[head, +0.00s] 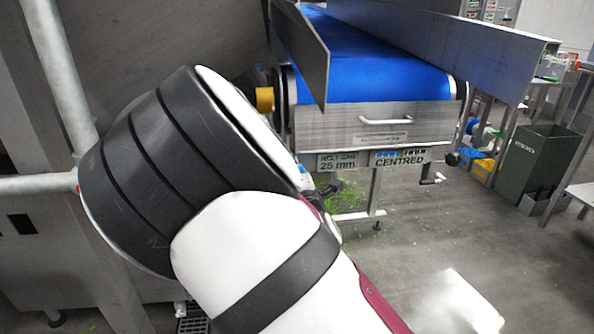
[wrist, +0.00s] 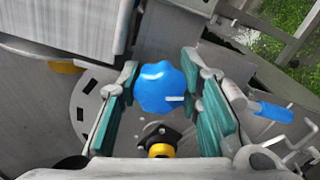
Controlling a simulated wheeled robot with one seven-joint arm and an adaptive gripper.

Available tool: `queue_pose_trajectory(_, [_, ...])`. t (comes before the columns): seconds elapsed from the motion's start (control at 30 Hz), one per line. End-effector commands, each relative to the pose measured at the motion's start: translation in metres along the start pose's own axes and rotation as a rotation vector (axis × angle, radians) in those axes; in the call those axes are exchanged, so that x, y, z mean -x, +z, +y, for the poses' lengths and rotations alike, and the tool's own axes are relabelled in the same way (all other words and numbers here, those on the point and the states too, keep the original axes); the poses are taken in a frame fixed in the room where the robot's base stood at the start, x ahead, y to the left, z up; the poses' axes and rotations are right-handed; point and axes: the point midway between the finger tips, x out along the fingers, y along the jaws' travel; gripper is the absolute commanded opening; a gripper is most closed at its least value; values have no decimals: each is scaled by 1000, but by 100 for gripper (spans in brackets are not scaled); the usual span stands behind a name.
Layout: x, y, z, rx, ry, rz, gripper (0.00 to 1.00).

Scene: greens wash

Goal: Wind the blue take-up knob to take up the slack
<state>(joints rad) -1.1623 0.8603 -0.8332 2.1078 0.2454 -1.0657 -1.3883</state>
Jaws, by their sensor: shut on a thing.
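The blue take-up knob (wrist: 160,88), with a lobed rim and a small pale mark on its face, shows in the wrist view. My gripper (wrist: 161,72) has its green-padded fingers on either side of the knob, shut on it near the fingertips. In the head view my own arm hides the gripper and most of the area around the knob. The blue belt (head: 375,65) runs over the conveyor there. A sign below its end reads 25 mm (head: 338,162), and the one beside it reads CENTRED (head: 398,160).
A blue-handled crank (wrist: 262,108) is close to the right finger. A yellow-and-black fitting (wrist: 158,142) lies below the knob.

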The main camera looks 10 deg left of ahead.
Motion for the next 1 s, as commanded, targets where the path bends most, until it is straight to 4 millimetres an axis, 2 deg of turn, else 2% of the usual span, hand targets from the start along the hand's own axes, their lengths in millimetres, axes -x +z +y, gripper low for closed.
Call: queue_pose_trajectory(1.0, [0,0,-4,-941,-1,-2,4])
